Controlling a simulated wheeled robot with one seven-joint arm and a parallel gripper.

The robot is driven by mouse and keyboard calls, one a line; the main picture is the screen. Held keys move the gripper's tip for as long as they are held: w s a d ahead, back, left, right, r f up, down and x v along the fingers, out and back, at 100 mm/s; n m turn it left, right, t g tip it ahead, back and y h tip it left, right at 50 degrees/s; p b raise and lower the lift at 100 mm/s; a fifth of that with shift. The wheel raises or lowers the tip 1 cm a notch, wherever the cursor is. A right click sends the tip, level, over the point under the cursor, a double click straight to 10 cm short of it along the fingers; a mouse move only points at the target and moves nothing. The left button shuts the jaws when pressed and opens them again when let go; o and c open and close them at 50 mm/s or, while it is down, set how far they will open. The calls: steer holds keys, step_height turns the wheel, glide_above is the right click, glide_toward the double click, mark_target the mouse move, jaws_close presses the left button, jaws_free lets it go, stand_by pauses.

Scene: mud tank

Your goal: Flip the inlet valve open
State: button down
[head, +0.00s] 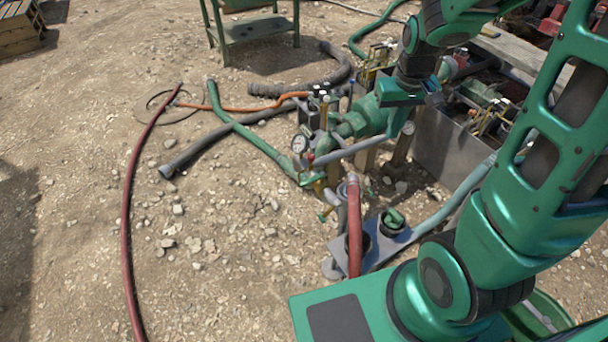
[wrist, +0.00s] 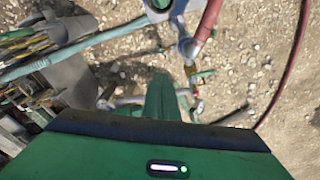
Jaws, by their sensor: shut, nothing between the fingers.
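A small brass valve with a green lever (head: 312,180) stands low on the pipework in the head view, near the end of a green hose. A second green handle (head: 327,214) sits just below it, and also shows in the wrist view (wrist: 205,73). I cannot tell for sure which is the inlet valve, nor its lever position. My gripper (head: 322,145) is shut and empty, pointing left and down just above the valve cluster, beside a round gauge (head: 299,143). In the wrist view its green fingers (wrist: 162,80) hide part of the pipework. Contact cannot be told.
A red hose (head: 354,225) rises from a grey base plate (head: 385,245) in front. A metal tank (head: 450,145) stands at the right. Hoses lie on the gravel at the left, with a green table (head: 255,28) behind. Open gravel lies left of the valves.

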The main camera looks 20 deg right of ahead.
steer(key=w+a+f+n+t, duration=0.1)
steer(key=w+a+f+n, duration=0.2)
steer(key=w+a+f, duration=0.75)
steer(key=n+t+y, duration=0.1)
steer(key=n+y, duration=0.1)
glide_above(313, 179)
steer(key=w+a, duration=0.2)
steer(key=a, duration=0.1)
step_height(313, 179, down, 11)
steer(key=shift+f, duration=0.15)
steer(key=shift+w+f, duration=0.1)
step_height(313, 179, down, 9)
steer(key=shift+s, duration=0.4)
steer(key=shift+s+d+f, duration=0.1)
